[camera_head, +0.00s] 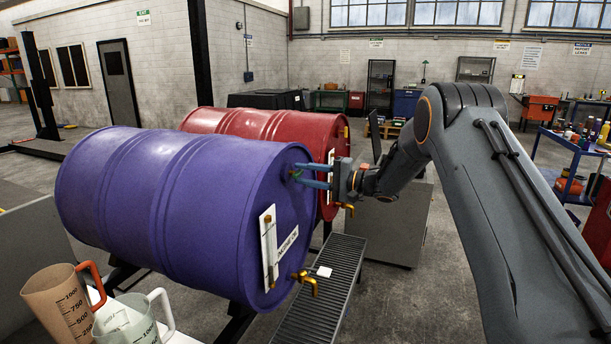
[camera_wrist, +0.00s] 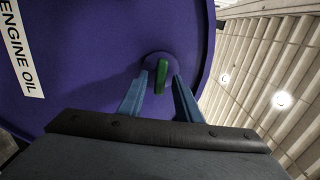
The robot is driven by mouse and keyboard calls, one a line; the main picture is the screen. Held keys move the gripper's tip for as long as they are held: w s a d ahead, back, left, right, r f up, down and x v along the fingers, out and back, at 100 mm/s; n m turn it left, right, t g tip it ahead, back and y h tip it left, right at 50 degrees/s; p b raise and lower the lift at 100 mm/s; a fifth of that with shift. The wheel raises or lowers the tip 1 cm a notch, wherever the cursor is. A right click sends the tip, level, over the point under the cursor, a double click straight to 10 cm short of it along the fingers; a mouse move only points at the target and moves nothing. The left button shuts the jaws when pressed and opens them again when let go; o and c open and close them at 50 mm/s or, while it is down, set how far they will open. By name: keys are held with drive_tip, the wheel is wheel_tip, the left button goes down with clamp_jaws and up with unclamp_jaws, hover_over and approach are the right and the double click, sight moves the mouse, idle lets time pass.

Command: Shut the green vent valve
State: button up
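The purple drum (camera_head: 180,215) lies on its side, with its lettered end facing right. The green vent valve (camera_head: 295,175) is small and sits high on that end. In the wrist view, its green handle (camera_wrist: 162,76) stands nearly upright on a round purple boss. My gripper (camera_head: 299,173) reaches in from the right at valve height. In the wrist view, my gripper (camera_wrist: 163,80) is open, with one blue finger on each side of the handle. Gaps show between handle and fingers. I cannot tell how far the fingertips reach along the handle.
A red drum (camera_head: 265,122) lies behind the purple one. A brass tap (camera_head: 305,282) sticks out low on the purple drum's end, below a sight gauge (camera_head: 269,248). A grated drip tray (camera_head: 330,285) runs beneath. Measuring jugs (camera_head: 60,302) stand at lower left.

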drive_tip(key=b+v, duration=0.2)
drive_tip(key=v, duration=0.6)
